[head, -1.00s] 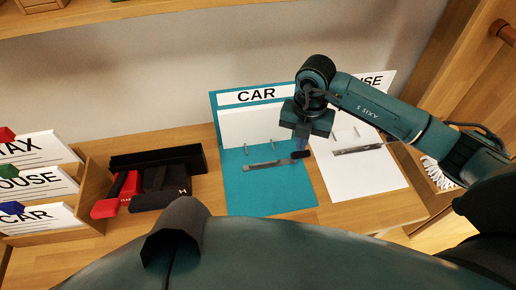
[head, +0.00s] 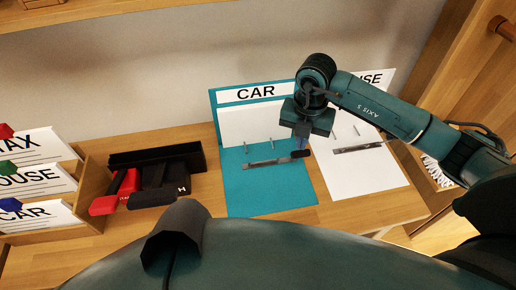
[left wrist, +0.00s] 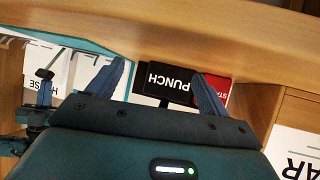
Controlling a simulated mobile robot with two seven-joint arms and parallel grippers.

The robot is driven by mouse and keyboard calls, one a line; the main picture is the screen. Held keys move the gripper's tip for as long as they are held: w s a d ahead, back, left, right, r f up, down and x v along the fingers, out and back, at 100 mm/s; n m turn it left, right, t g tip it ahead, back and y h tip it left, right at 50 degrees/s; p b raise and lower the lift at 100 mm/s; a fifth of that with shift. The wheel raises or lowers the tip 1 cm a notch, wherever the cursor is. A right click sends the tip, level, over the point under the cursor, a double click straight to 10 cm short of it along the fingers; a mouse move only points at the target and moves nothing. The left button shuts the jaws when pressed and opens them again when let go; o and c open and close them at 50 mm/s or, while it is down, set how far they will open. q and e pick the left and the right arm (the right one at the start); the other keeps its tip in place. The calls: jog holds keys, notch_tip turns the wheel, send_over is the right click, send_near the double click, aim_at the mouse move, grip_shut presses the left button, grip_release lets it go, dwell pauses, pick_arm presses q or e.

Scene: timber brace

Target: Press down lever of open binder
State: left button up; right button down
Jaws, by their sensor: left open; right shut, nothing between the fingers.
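The open teal binder labelled CAR (head: 238,190) lies on the desk, its upper cover leaning on the wall. Its metal ring mechanism (head: 268,162) runs across the lower part, with a lever ending in a black knob (head: 300,154) at the right end. My right gripper (head: 301,146) is shut and empty, pointing down directly at the knob; whether it touches cannot be told. My left gripper (left wrist: 160,68) is open and empty in the left wrist view, apart from the binder. It does not show in the head view.
An open white HOUSE binder (head: 375,175) lies right beside the teal one. Left of it are a black tray (head: 155,157), a red stapler (head: 115,196) and a black punch (head: 155,197). A wooden rack with labelled cards (head: 40,180) stands further left.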

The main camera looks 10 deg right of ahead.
pick_arm(q)
jog(key=shift+s+f+b, duration=0.15)
jog(key=shift+f+b, duration=0.55)
jog(key=shift+f, duration=0.1)
pick_arm(e)
jog(key=shift+s+a+f, duration=0.1)
jog(key=shift+s+f, duration=0.1)
jog(key=shift+f, duration=0.7)
jog(key=shift+s+f, duration=0.15)
jog(key=shift+f, duration=0.7)
pick_arm(q)
jog(key=shift+w+f, duration=0.15)
jog(key=shift+w, duration=0.5)
pick_arm(e)
jog(key=shift+w+f, duration=0.9)
jog(key=shift+w, duration=0.05)
jog(key=shift+s+r, duration=0.3)
jog(key=shift+s, duration=0.15)
